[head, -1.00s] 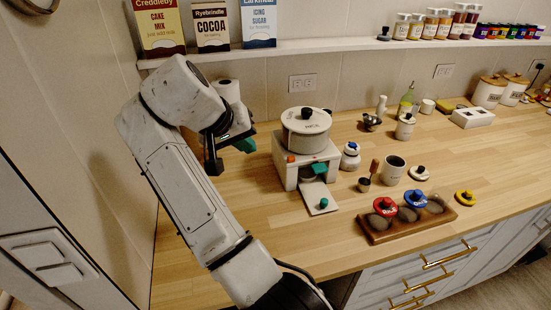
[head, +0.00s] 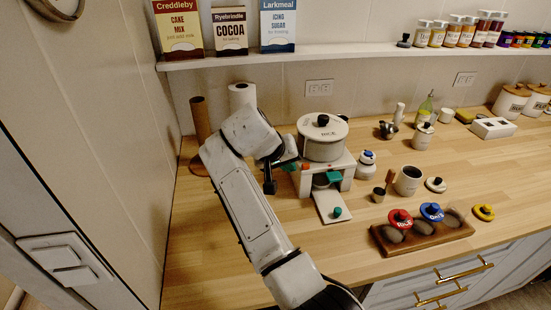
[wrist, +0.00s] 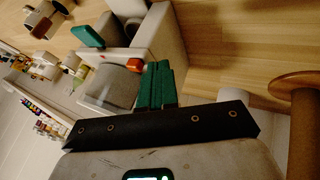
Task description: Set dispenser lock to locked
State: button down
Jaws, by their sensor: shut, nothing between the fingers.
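A teal lever (head: 334,177) is on the dispenser's front. My gripper (head: 289,164) is just left of the dispenser, beside the orange-red piece. In the wrist view its green fingers (wrist: 157,86) are together and empty, close to that piece; I cannot tell whether they touch the dispenser.
A plate with a green knob (head: 334,207) lies before the dispenser. A white jar with a blue lid (head: 366,164) stands close on its right.

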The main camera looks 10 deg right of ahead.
aim_at(304, 165)
jog(key=shift+d, duration=0.65)
jog(key=shift+d+r+p, duration=0.1)
jog(key=shift+d+p, duration=0.6)
jog(key=shift+d, duration=0.35)
